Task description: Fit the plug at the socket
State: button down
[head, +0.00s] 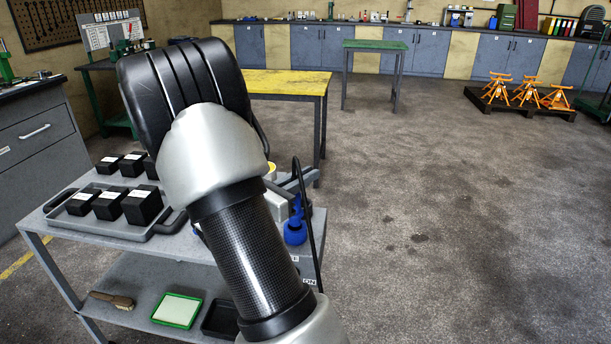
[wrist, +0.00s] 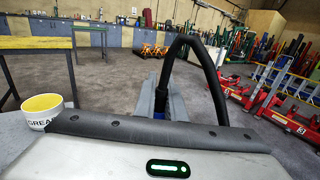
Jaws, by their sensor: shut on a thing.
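My gripper shows in the wrist view (wrist: 161,100) as two grey fingers beyond my wrist. In the head view its fingers show only partly, to the right of my arm. It is shut on the blue plug (head: 295,231), above the right end of the grey trolley. A bit of the plug's blue shows between the fingers in the wrist view (wrist: 159,115). A black cable (wrist: 187,42) arches up from there and comes down on the right. My arm and wrist hide much of that area, and whether the plug touches anything is unclear.
The grey trolley (head: 190,259) carries a tray (head: 112,231) of black boxes. A grease mug (wrist: 43,110) stands left of my gripper. A brush (head: 112,300) and a green-rimmed tray (head: 177,310) lie on the lower shelf. A yellow-topped table (head: 288,83) stands behind.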

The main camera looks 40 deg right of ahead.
jog(key=shift+f+b, duration=1.15)
jog(key=shift+f, duration=0.7)
jog(key=c, duration=1.7)
grip_release()
jog(key=shift+c, duration=0.2)
jog(key=s+a+p, duration=0.2)
jog(key=a, duration=1.5)
jog(key=shift+a, duration=0.2)
